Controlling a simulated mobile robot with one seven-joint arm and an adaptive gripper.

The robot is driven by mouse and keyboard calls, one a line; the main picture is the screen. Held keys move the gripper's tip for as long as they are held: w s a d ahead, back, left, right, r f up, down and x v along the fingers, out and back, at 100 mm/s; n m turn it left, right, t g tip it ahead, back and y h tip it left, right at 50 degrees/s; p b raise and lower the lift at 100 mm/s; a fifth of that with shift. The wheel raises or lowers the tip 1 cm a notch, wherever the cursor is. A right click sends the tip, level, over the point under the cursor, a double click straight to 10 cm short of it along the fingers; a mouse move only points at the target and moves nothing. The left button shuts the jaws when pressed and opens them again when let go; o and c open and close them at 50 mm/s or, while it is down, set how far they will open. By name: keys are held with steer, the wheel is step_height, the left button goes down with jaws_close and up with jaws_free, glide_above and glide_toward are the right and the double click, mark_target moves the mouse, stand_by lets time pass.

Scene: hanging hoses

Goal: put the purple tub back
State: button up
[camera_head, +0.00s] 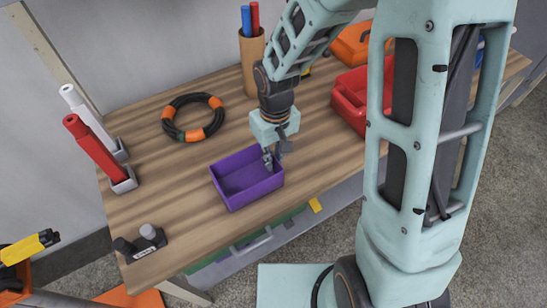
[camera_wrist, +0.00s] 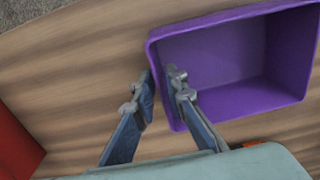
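The purple tub (camera_head: 232,196) is an open rectangular box, upright near the front edge of the wooden table. I cannot tell whether it rests fully on the top. My gripper (camera_head: 272,160) points down at the tub's right back side in the head view. In the wrist view my gripper (camera_wrist: 162,82) has its fingertips close together on either side of one wall of the tub (camera_wrist: 230,55), one finger outside and one inside. The fingers look closed on that wall, with hardly any gap. The tub looks empty in both views.
On the wooden table (camera_head: 185,185) are a black and orange hose coil (camera_head: 168,122), a red bin (camera_head: 350,97) to the right, and a brown tube holder (camera_head: 251,60) at the back. Red and white cylinders (camera_head: 95,152) stand at the left. Bare wood surrounds the tub's left side.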

steer(key=shift+o, duration=0.7)
steer(key=shift+r, duration=0.25)
step_height(320, 180, up, 12)
steer(key=p, duration=0.1)
steer(key=shift+d+f, duration=0.1)
